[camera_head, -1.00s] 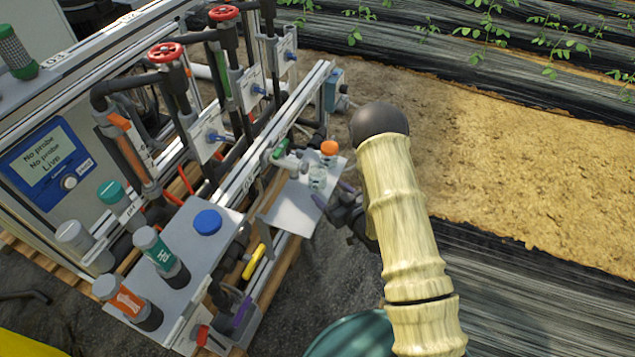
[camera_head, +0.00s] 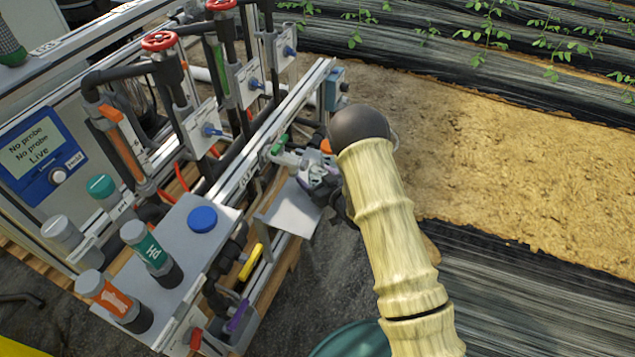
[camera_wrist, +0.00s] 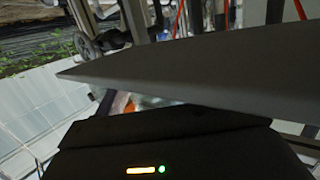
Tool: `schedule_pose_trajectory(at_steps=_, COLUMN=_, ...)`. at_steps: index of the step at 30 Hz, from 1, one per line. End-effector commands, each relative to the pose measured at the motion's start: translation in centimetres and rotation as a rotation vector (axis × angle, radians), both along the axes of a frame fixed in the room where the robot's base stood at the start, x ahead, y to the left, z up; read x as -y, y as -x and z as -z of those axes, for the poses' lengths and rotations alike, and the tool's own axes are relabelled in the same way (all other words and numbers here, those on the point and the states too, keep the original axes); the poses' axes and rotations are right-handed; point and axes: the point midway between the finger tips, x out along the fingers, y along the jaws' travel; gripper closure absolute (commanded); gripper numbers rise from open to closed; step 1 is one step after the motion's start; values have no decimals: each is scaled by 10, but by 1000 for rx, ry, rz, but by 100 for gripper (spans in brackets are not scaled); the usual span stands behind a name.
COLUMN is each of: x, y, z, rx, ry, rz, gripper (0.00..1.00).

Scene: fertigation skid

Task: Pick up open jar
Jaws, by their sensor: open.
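My gripper (camera_head: 317,178) is open at the far end of the small grey shelf (camera_head: 287,213) on the skid's side. An orange-capped container (camera_head: 326,146) shows just behind the gripper, partly covered. In the wrist view, my black gripper housing fills the bottom, and a dark slanted surface blocks most of the view. A small orange and clear patch (camera_wrist: 123,103) shows past it, too blurred to identify surely.
A green-ended fitting (camera_head: 280,143) and pipework stand close left of the gripper. A blue cap (camera_head: 202,219) and several capped bottles (camera_head: 150,252) sit on the nearer panel. The near part of the small shelf is bare. Open ground lies to the right.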

Motion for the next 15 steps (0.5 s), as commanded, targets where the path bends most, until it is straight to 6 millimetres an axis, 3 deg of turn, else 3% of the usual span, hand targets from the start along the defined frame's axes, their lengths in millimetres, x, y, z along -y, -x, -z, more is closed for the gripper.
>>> schedule_pose_trajectory(at_steps=15, x=-5, y=-7, z=1, rx=0, ry=0, rz=1, gripper=27)
